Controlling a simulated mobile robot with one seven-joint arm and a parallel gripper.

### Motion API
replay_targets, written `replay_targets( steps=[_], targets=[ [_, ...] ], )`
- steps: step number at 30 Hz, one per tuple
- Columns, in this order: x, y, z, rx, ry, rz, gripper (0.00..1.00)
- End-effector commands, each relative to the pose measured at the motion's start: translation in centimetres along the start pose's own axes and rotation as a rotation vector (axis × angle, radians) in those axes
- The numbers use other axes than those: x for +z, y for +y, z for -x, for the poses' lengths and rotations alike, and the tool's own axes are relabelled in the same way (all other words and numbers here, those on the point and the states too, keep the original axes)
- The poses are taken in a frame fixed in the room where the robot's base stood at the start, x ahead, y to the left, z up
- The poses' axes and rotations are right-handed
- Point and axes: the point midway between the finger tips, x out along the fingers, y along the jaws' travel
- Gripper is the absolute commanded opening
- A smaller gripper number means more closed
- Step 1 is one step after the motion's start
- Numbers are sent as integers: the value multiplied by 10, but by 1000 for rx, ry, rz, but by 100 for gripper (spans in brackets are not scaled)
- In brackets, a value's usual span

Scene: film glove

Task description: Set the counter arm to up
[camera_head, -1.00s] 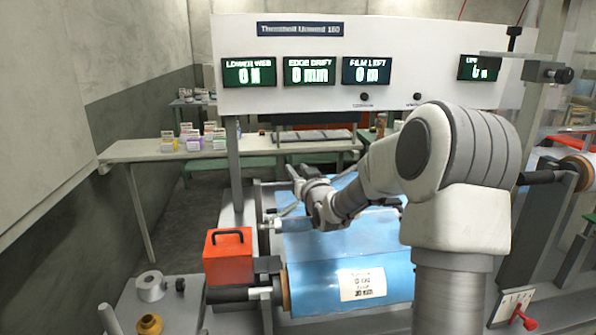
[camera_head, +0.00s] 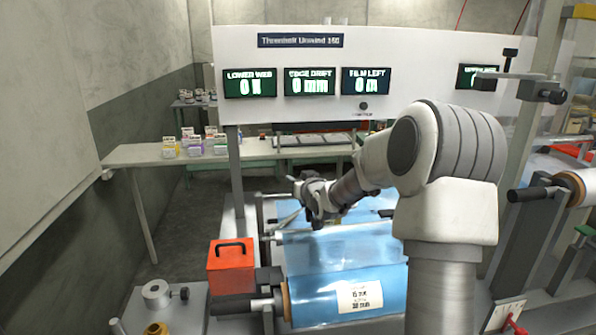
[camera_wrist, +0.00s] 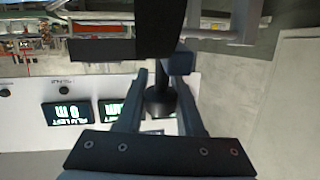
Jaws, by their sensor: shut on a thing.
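My gripper (camera_head: 298,190) is at the left side of the unwind machine, above the blue film (camera_head: 325,245) and below the display panel. In the wrist view its two fingers (camera_wrist: 160,82) stand on either side of a dark knob-like part (camera_wrist: 159,102), and the jaws are shut on it. This part looks like the grip of the counter arm, but I cannot be sure. A thin grey rod (camera_head: 288,218) shows just below my gripper in the head view. The gripper and wrist hide where it joins.
An orange-red box (camera_head: 231,268) with a black handle stands left of the film roll. The display panel (camera_head: 400,75) spans the back. A bench (camera_head: 140,154) with small boxes is behind at left. A post with a dark roller (camera_head: 540,190) stands at right.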

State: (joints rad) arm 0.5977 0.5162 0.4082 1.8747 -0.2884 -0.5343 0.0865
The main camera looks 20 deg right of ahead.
Motion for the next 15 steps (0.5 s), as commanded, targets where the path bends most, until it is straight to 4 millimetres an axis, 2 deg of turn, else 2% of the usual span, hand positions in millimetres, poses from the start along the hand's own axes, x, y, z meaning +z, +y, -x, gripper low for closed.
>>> replay_targets(
  steps=[1,15],
  targets=[
    [-11,-1,0,0,-37,-7,0],
    [-17,2,-20,15,-379,-64,0]
  ],
)
